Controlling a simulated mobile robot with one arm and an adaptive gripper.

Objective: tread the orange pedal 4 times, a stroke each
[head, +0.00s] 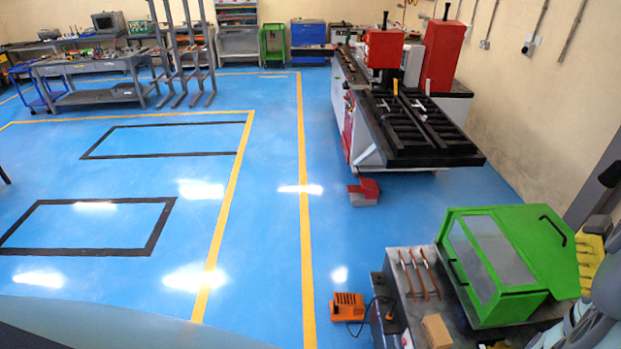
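The orange pedal (348,306) sits on the blue floor at the lower middle of the head view. It is a small orange block with dark slots on its front part. A dark cable runs from its right side to the grey bench. Nothing touches the pedal from above. My gripper is not in view. Only grey rounded links of my arm show at the lower right edge, well apart from the pedal.
A grey bench (408,318) with copper-coloured bars and a green hooded machine (545,255) stands right of the pedal. A red-and-grey pedal-like box (364,191) lies farther back by the large black-topped machine (425,150). Floor left of the orange pedal is clear.

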